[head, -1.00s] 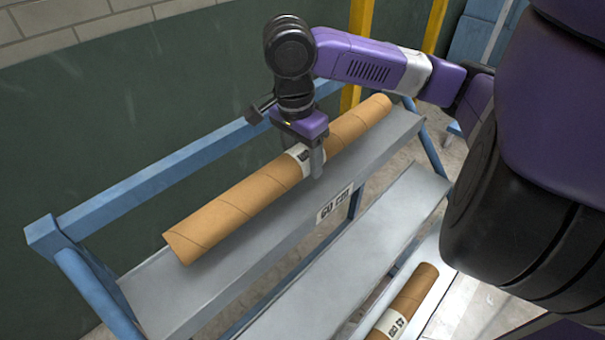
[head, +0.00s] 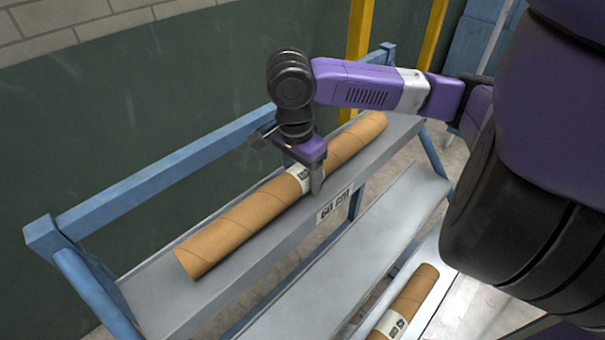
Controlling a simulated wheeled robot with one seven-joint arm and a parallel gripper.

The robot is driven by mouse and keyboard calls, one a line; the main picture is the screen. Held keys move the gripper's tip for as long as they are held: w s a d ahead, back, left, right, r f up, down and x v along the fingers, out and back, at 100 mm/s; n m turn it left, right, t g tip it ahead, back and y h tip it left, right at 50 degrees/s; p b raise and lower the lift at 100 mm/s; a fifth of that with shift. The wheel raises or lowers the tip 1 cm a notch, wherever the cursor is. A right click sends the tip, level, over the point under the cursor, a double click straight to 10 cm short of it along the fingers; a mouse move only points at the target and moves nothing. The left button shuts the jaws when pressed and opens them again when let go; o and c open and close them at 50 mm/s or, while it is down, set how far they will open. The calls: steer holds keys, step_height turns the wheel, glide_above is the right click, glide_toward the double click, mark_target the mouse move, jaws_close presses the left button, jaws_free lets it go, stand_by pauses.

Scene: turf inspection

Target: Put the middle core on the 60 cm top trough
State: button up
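A long brown cardboard core (head: 238,224) with a white label round its middle lies lengthwise along the top trough (head: 168,300), whose front carries a "60 cm" label (head: 334,205). The core looks down in the trough; whether it touches the bottom along its whole length is hard to tell. My gripper (head: 312,180) reaches down over the core at its white label. One finger shows on the near side of the core; the far finger is hidden. The fingers appear closed round the core.
A lower grey shelf (head: 350,262) is empty. Another, labelled core (head: 405,308) lies on the lowest level at the bottom right. A blue frame rail (head: 150,188) runs behind the top trough, with yellow posts (head: 360,30) and a dark green wall behind.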

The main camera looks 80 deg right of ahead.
mark_target(297, 170)
steer(key=shift+o, duration=1.1)
steer(key=shift+r, duration=0.15)
steer(key=r, duration=0.8)
steer(key=a+r, duration=0.1)
steer(key=r, duration=0.3)
steer(key=shift+w+a+p, duration=0.1)
steer(key=shift+w+p, duration=0.2)
steer(key=shift+w, duration=0.05)
